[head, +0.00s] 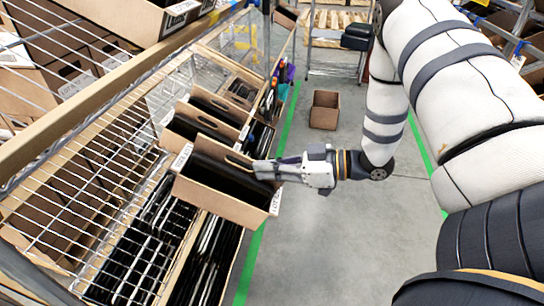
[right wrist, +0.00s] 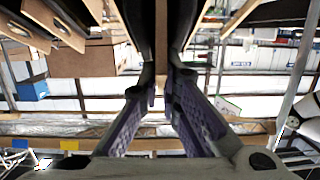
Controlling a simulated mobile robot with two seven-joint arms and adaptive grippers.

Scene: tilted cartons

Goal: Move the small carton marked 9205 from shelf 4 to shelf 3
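An open tan carton with dark contents (head: 222,205) sits at the front of the tilted rack, its right end out toward the aisle. It has white labels, but I cannot read any number on them. My right gripper (head: 266,170) is at its right end, with the fingertips over the end wall. In the right wrist view, the fingers (right wrist: 161,88) stand close on both sides of a narrow tan strip that looks like the carton wall. The fingers hide part of that wall. My left gripper is not in view. I cannot tell the shelf numbers.
Similar cartons (head: 196,125) stand just behind it. Rows of dark items (head: 145,245) fill the level below. A wire mesh (head: 60,190) and a long rail lie on the left. A brown box (head: 324,110) stands on the floor; the grey aisle floor (head: 325,240) is clear.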

